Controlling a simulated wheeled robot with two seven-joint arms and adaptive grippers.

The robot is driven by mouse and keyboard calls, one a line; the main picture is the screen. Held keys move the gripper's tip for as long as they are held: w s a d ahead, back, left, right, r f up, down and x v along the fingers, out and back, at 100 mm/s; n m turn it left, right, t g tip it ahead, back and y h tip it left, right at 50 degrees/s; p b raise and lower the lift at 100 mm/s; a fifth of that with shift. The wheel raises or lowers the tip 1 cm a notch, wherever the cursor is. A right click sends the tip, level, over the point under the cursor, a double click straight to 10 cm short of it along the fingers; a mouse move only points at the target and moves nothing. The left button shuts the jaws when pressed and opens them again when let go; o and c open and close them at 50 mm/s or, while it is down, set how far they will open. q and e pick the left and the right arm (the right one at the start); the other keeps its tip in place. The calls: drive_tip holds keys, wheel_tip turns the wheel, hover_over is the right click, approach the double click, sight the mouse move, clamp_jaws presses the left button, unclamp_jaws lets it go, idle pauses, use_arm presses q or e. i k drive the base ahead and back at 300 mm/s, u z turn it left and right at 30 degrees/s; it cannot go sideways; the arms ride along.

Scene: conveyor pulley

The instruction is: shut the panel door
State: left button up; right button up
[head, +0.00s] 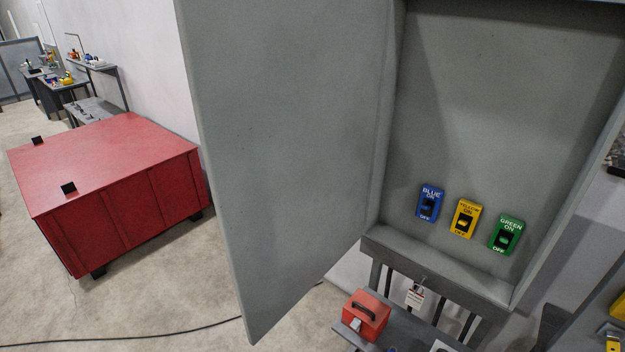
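The grey panel door (290,150) stands wide open, hinged on the left side of the grey panel box (500,95) and swung out toward me. Inside the box, low on its back wall, are a blue switch (430,203), a yellow switch (466,218) and a green switch (506,235). Neither of my grippers shows in the head view.
A red crate (110,170) stands on the floor at the left. A red toolbox (366,314) sits on a grey bench below the panel. A black cable (130,340) runs along the floor. Workbenches (75,85) stand far back left. The floor left of the door is mostly clear.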

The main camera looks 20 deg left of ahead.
sight(284, 94)
drive_tip(key=k, duration=0.4)
drive_tip(key=u, duration=2.2)
drive_tip(key=i, duration=2.25)
drive_tip(key=z, duration=4.85)
